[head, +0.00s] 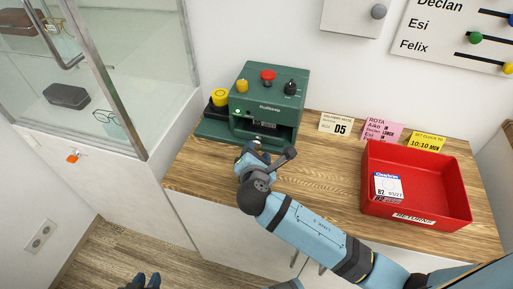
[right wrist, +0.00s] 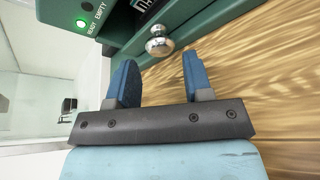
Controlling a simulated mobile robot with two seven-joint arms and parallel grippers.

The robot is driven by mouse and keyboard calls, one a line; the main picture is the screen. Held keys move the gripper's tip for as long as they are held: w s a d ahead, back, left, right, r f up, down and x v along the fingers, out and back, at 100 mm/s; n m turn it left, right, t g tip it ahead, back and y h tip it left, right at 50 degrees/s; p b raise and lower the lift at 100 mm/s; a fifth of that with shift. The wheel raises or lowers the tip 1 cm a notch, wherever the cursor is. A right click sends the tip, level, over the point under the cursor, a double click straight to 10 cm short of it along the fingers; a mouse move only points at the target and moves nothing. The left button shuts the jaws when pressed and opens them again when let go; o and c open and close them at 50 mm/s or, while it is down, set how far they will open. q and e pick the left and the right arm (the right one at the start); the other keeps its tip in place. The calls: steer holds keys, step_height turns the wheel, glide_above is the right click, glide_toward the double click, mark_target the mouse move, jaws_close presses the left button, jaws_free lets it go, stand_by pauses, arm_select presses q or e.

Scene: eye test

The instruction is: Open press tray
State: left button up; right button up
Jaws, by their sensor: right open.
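The green press (head: 268,88) stands at the back left of the wooden counter, with a red button, yellow knob and black knob on top. In the right wrist view a round silver knob (right wrist: 160,45) sits on the press's green front, below a dark slot. My right gripper (right wrist: 159,70) is open and empty, its blue fingers pointing at the silver knob, which shows between and just beyond the tips. In the head view this gripper (head: 252,151) hides the press's lower front. I cannot tell how far in the tray is. My left gripper (head: 146,280) shows its two separate tips at the bottom edge.
A green lamp (right wrist: 81,23) is lit beside "READY" and "EMPTY". A red bin (head: 452,206) stands right, with cards (head: 337,123) behind. A glass cabinet (head: 125,70) is left. Bare counter lies between press and bin.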

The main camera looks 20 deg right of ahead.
mark_target(257, 145)
steer(key=shift+x, duration=1.8)
arm_select(q)
steer(key=shift+w+d+r, duration=0.15)
steer(key=shift+r, duration=0.05)
